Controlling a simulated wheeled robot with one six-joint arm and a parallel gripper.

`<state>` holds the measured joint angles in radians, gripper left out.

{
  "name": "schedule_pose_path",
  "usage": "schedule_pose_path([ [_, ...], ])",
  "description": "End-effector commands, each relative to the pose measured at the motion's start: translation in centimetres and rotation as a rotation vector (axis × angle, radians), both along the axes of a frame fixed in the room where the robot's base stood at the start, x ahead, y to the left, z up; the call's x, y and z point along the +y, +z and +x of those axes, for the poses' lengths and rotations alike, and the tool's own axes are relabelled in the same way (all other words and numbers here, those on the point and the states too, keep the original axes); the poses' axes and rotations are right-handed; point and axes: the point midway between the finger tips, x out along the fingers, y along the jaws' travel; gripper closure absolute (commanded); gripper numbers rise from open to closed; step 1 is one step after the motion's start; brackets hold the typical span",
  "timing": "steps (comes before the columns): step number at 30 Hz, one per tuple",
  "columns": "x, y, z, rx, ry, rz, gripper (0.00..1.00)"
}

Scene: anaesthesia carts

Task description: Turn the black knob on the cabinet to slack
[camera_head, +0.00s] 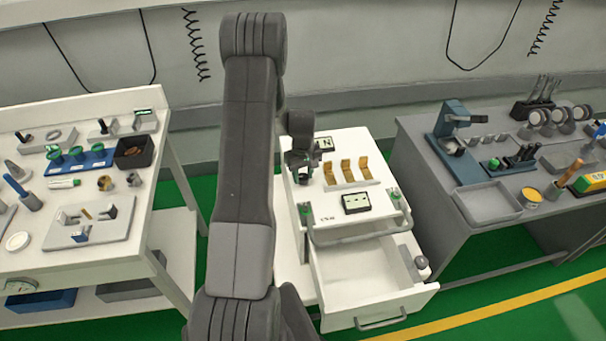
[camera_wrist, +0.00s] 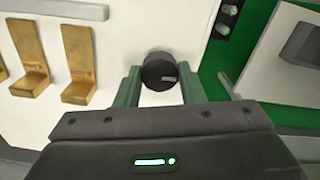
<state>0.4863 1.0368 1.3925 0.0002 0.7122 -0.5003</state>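The black knob (camera_wrist: 158,70) is round with a pale mark on its right side in the wrist view. It stands on the white top of the cabinet (camera_head: 325,220). My gripper (camera_wrist: 160,84) is open, with its green fingers on either side of the knob and a narrow gap visible at each side. I cannot tell how far down the fingers reach. In the head view my gripper (camera_head: 312,178) is low over the left part of the cabinet top. I cannot make out the knob there for certain. I see no readable slack marking.
Brass brackets (camera_head: 346,170) stand right of my gripper on the cabinet top. A dark display panel (camera_head: 356,203) lies nearer the front. A white bench (camera_head: 90,255) stands left, a grey bench (camera_head: 425,150) right.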

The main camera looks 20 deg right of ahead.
Motion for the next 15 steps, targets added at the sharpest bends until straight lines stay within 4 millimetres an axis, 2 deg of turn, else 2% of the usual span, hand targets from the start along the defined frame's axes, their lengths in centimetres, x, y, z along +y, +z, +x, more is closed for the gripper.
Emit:
schedule_pose_path([
  [15,-0.01,0.05,-0.01,0.0,-0.054,0.0,0.87],
])
